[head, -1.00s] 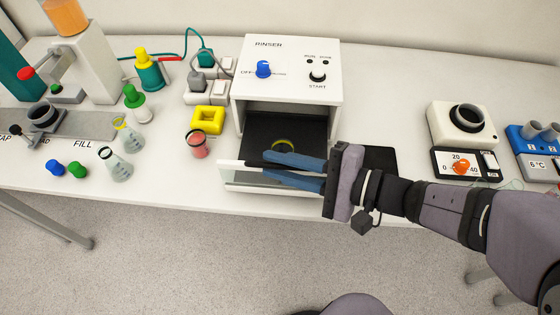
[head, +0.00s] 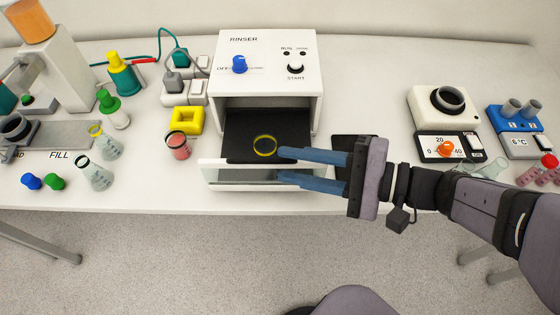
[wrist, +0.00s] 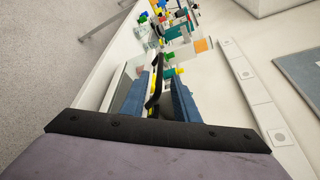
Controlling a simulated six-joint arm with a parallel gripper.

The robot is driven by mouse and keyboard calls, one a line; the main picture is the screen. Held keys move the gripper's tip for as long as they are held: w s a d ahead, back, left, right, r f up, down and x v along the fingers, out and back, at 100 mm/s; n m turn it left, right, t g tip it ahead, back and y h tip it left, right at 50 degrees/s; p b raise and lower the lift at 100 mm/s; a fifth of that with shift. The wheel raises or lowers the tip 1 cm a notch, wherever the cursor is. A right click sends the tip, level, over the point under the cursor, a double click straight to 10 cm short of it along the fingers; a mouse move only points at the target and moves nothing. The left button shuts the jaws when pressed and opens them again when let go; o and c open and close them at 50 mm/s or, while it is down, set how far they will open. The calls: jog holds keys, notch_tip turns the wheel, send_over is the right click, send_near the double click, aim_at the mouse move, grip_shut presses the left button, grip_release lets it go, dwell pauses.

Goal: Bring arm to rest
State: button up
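My gripper (head: 282,166) is in front of the rinser, over the right part of its lowered door. Its two blue fingers are spread apart, with nothing visible between them in the head view. In the wrist view the fingers (wrist: 154,98) are also apart, with the door's edge showing between them. The white rinser (head: 268,75) stands open, its dark tray (head: 236,128) visible inside. A yellow ring-shaped rim (head: 265,146) lies on the tray, just left of the upper fingertip. I cannot tell whether it belongs to a glass.
A red-filled beaker (head: 178,146) and a yellow block (head: 187,120) stand left of the rinser. A black mat (head: 345,150) lies behind my gripper. A white device with an orange knob (head: 445,149) and a blue block (head: 514,119) stand to the right.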

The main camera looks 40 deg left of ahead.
jog(key=shift+w+d+r, duration=0.1)
jog(key=shift+w+d, duration=0.1)
jog(key=shift+d, duration=0.2)
jog(key=w+d+f+t+h+p, duration=0.1)
jog(key=w+d+f+t+h, duration=0.1)
jog(key=d+f+h, duration=0.5)
jog(key=w+d+f+t+h, duration=0.1)
jog(key=d+f, duration=0.4)
jog(key=d, duration=0.5)
jog(key=w+d+f+t+h, duration=0.2)
jog(key=w+d+h, duration=0.1)
jog(key=d, duration=0.6)
jog(key=w+d+f+n+t+h, duration=0.1)
jog(key=w+d+f+h, duration=0.1)
jog(key=d, duration=0.6)
jog(key=shift+w+d+t+h+p, duration=0.3)
jog(key=shift+w+d+t+h, duration=0.1)
jog(key=shift+h, duration=0.1)
